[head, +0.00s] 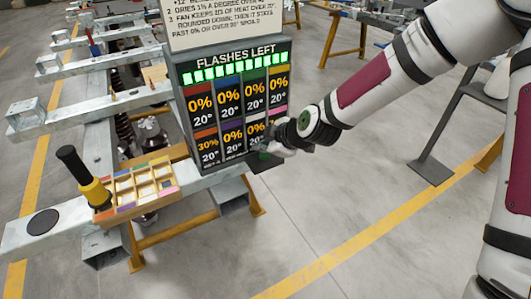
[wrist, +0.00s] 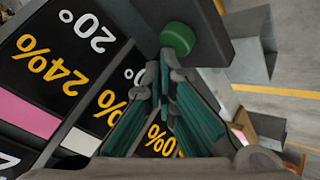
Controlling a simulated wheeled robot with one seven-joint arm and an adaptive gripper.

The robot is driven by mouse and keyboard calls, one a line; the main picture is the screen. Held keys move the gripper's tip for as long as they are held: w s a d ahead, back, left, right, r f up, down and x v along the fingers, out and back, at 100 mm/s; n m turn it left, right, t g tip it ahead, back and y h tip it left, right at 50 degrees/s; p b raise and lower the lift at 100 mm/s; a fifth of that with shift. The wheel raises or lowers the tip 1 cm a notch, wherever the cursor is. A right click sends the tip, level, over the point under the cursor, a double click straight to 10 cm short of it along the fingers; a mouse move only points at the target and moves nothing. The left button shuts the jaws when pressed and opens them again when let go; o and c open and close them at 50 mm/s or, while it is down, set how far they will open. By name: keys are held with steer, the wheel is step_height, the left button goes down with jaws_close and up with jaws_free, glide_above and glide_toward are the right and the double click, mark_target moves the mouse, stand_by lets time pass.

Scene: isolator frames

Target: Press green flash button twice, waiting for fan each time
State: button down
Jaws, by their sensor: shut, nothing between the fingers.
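The green button (wrist: 178,38) is a round cap on a dark housing at the top of the wrist view. My gripper (wrist: 165,65) is shut and empty, with its tips just below the button; I cannot tell whether they touch it. In the head view my gripper (head: 268,150) is at the panel's lower right edge and hides the button. The display panel (head: 236,100) reads "FLASHES LEFT" above a row of several lit green bars. Its coloured cells mostly read 0% and 20°, and one reads 30% and 20°. The wrist view shows a 24%, 20° cell (wrist: 50,65).
A rules sign (head: 225,20) stands above the panel. On the metal beam at left are a compartment tray (head: 180,190), a yellow tool with a black handle (head: 92,185) and a black disc (head: 42,222). Yellow-legged trestles stand around. Floor at lower right is open.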

steer(key=shift+f+b, duration=0.3)
steer(key=shift+f, duration=0.1)
stand_by(0.3)
steer(key=shift+r+p, duration=0.65)
steer(key=shift+r, duration=0.4)
steer(key=shift+r+p, duration=1.9)
steer(key=shift+r, duration=1.15)
